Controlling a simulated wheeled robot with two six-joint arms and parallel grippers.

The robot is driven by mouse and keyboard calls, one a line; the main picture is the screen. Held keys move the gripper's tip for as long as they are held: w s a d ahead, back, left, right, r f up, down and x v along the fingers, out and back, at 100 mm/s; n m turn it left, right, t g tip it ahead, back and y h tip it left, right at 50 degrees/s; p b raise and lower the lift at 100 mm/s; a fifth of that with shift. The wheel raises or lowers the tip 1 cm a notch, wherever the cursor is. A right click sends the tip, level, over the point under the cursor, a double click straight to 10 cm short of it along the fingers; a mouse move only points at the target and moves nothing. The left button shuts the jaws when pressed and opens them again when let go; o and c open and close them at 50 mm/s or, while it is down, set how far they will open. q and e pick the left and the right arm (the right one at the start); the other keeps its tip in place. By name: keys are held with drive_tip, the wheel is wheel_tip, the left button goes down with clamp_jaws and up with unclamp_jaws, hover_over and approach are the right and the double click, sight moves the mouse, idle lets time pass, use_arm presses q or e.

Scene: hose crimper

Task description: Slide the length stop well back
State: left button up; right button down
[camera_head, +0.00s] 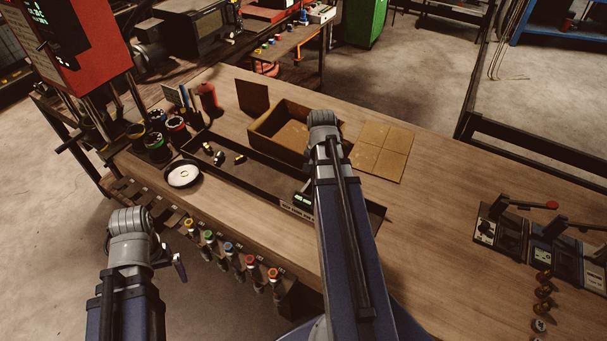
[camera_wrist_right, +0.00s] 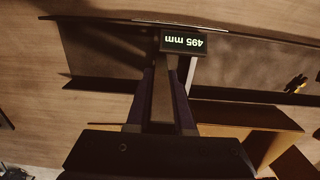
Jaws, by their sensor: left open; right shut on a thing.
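The length stop is a small dark block with a lit readout (camera_head: 303,198) on the long black tray (camera_head: 240,180) on the workbench, just left of my right arm. In the right wrist view its readout (camera_wrist_right: 184,43) reads upside down as 495 mm. My right gripper (camera_wrist_right: 174,68) is shut on the stop below the readout; its exact contact is partly hidden. In the head view my right forearm covers that gripper. My left gripper (camera_head: 176,258) is open and empty, off the bench's front edge at lower left.
An open cardboard box (camera_head: 262,122) stands behind the tray, with flat cardboard (camera_head: 385,150) to its right. A white round dish (camera_head: 183,174) and dark cups (camera_head: 158,147) are at left. Several colour-topped tools (camera_head: 228,250) line the front edge. Lever devices (camera_head: 500,228) sit at right.

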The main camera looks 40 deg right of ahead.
drive_tip(key=shift+s+d, duration=0.3)
drive_tip(key=shift+s, duration=0.3)
drive_tip(key=c, duration=0.8)
unclamp_jaws()
drive_tip(key=shift+r, duration=0.1)
wheel_tip(320, 180, up, 8)
drive_tip(key=p, duration=0.8)
drive_tip(key=shift+f, duration=0.2)
drive_tip(key=shift+a, duration=0.1)
